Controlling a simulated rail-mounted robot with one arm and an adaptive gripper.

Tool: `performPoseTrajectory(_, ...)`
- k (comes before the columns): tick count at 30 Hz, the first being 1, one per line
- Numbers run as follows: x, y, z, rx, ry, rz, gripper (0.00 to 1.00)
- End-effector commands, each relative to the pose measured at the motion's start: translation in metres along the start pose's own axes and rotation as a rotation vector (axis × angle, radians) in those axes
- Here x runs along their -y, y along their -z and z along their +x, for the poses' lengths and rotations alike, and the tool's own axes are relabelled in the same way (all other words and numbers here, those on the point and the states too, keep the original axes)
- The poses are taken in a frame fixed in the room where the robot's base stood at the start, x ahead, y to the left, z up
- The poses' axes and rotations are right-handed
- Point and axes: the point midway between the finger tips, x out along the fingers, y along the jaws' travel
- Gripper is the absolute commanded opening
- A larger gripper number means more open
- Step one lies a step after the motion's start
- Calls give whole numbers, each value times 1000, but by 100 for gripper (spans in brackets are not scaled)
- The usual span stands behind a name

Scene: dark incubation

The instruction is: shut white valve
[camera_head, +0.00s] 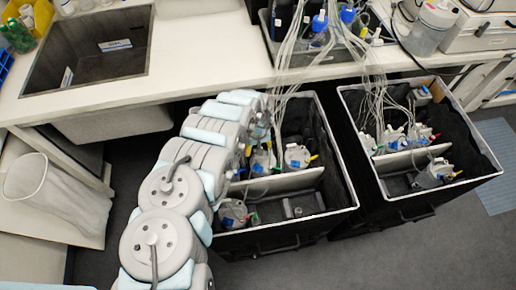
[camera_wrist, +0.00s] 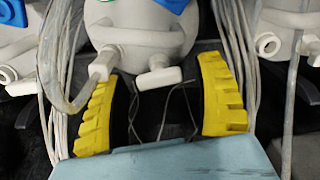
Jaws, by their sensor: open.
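A white valve (camera_wrist: 158,77) with a short T-shaped handle sits on the front of a pale rounded vessel (camera_wrist: 146,38) in the wrist view. The handle lies nearly level across the picture, and a clear tube joins the fitting at its left. My gripper (camera_wrist: 160,90) is open, with one yellow ribbed finger on each side of the handle. Gaps show between the handle and both fingers. In the head view my arm reaches over the left black crate (camera_head: 345,207); I cannot make out the gripper or this valve clearly there.
Similar vessels with white fittings (camera_wrist: 268,45) stand on both sides. Bundles of thin clear tubes (camera_wrist: 247,50) hang close by the fingers. A second black crate (camera_head: 487,172) stands at the right. The white bench (camera_head: 190,80) with its sink lies behind.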

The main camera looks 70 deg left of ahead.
Motion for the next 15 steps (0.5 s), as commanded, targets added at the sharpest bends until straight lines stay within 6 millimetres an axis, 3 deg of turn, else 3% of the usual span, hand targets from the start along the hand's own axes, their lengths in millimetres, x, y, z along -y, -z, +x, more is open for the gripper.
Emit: performPoseTrajectory(15, 0, 1, -36, -2, 2, 2, 70)
